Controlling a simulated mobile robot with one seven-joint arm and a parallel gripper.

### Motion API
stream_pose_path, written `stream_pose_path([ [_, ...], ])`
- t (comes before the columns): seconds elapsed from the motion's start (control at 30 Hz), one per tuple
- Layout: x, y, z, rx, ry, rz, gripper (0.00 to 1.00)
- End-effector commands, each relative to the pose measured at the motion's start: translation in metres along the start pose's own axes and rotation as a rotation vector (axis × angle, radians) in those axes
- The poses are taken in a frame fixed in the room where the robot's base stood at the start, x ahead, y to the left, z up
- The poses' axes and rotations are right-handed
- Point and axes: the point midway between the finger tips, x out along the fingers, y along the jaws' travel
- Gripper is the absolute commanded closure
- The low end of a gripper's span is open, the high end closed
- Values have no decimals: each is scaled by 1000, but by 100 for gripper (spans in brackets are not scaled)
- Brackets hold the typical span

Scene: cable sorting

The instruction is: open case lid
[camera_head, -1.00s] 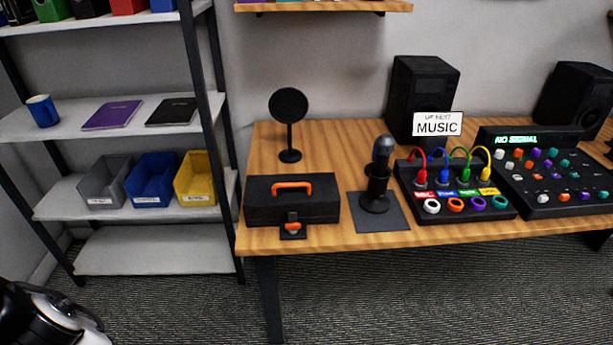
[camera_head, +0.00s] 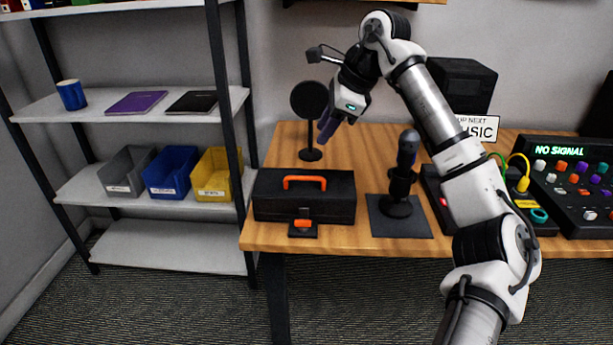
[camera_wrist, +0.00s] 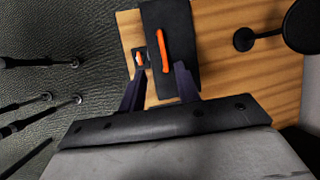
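The black case (camera_head: 338,206) lies shut on the wooden table near its front left edge. It has an orange handle (camera_head: 305,179) on the lid and an orange latch (camera_head: 303,223) at the front. In the wrist view the case (camera_wrist: 182,38), handle (camera_wrist: 162,50) and latch (camera_wrist: 139,57) show beyond my fingers. My gripper (camera_head: 326,130) is above and behind the case, apart from it, with fingers pointing down. The wrist view shows its two dark fingers (camera_wrist: 160,70) spread, with nothing held between them.
A round black disc on a stand (camera_head: 309,100) is close behind my gripper. A microphone on a base (camera_head: 400,180) stands right of the case. The cable box (camera_head: 545,228) is partly hidden by my arm. A shelf rack (camera_head: 232,120) stands left of the table (camera_head: 262,240).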

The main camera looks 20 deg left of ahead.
Motion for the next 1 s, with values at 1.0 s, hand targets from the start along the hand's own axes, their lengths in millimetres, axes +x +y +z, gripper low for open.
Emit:
stream_pose_path([
  [1.0,130,-1,-22,16,46,-1,67],
])
